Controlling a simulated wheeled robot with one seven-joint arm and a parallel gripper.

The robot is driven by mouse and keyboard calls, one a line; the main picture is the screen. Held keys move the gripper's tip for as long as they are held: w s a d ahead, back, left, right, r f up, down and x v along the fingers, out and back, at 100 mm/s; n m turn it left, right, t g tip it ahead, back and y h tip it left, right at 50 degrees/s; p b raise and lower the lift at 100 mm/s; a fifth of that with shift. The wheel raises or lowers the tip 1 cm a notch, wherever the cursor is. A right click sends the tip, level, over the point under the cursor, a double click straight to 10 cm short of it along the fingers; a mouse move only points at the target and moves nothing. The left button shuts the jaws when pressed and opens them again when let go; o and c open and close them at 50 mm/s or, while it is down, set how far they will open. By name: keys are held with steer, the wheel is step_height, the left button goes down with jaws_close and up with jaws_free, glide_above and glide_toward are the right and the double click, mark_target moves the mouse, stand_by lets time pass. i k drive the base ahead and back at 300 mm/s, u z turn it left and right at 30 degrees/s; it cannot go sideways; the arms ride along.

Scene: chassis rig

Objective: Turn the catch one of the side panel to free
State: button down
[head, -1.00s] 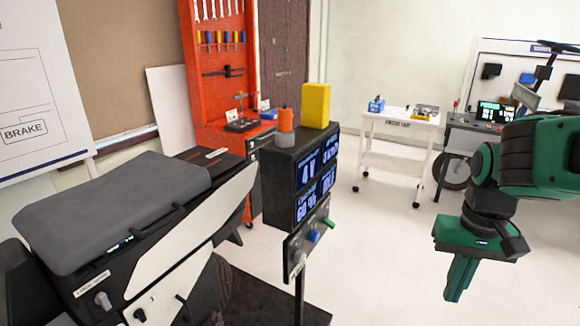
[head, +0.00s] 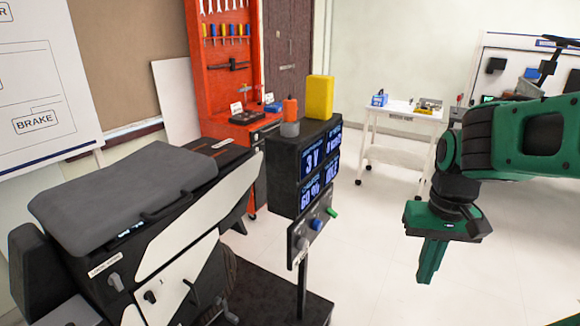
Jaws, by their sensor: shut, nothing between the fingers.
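The vehicle chassis on the left has white side panel pieces (head: 200,226) below a grey seat (head: 115,195). A grey turn knob (head: 115,281) sits under a small white label on the black body. A dark knob (head: 152,296) sits on the lower white panel, with a dark handle-like part (head: 190,290) to its right. I cannot tell which of these is catch one; the label is too small to read. My gripper (head: 426,276) is shut and empty, pointing down at the right, well apart from the chassis.
A black display box (head: 283,175) on a post stands between the chassis and my gripper, with knobs below and a yellow block (head: 320,97) on top. A white cart (head: 405,121) and red tool rack (head: 225,55) stand behind. Floor around my gripper is clear.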

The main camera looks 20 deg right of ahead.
mark_target(149, 295)
steer(key=u, duration=1.35)
steer(key=k, duration=1.3)
steer(key=z, duration=1.1)
steer(key=i, duration=1)
steer(key=u, duration=0.05)
